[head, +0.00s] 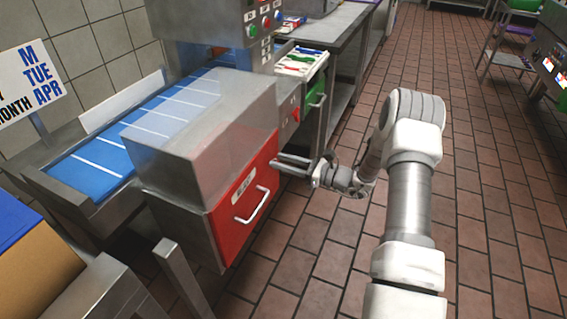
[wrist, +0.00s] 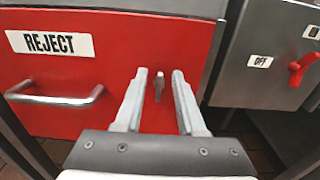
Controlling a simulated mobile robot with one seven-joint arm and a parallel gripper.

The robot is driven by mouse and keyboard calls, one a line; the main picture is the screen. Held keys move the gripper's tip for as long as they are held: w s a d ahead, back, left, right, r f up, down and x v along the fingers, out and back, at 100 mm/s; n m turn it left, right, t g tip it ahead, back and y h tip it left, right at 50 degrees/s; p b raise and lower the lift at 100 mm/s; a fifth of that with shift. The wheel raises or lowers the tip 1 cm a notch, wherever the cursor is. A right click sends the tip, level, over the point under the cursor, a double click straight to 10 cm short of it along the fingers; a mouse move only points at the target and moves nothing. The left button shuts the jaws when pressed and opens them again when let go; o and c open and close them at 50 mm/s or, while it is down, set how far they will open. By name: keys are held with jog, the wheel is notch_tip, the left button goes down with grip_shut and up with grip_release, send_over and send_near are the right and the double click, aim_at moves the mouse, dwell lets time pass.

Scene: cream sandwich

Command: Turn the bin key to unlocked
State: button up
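The bin is a red drawer front (head: 243,205) with a white handle, below the grey machine housing in the head view. In the wrist view the red front (wrist: 120,70) carries a REJECT label (wrist: 49,43). A small metal key (wrist: 158,84) stands out from it, its bow hanging about vertical. My gripper (wrist: 160,76) is open, with one finger on each side of the key and visible gaps between. I cannot tell how deep the fingers reach around it. In the head view my gripper (head: 277,165) is at the right edge of the red front, and the key is not discernible.
A bar handle (wrist: 60,97) sticks out left of the key. To the right is a grey box (wrist: 265,60) with an OFF label and a red switch (wrist: 300,68). The blue conveyor (head: 100,160) lies behind the housing. The tiled floor (head: 310,255) is clear.

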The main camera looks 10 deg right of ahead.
grip_shut()
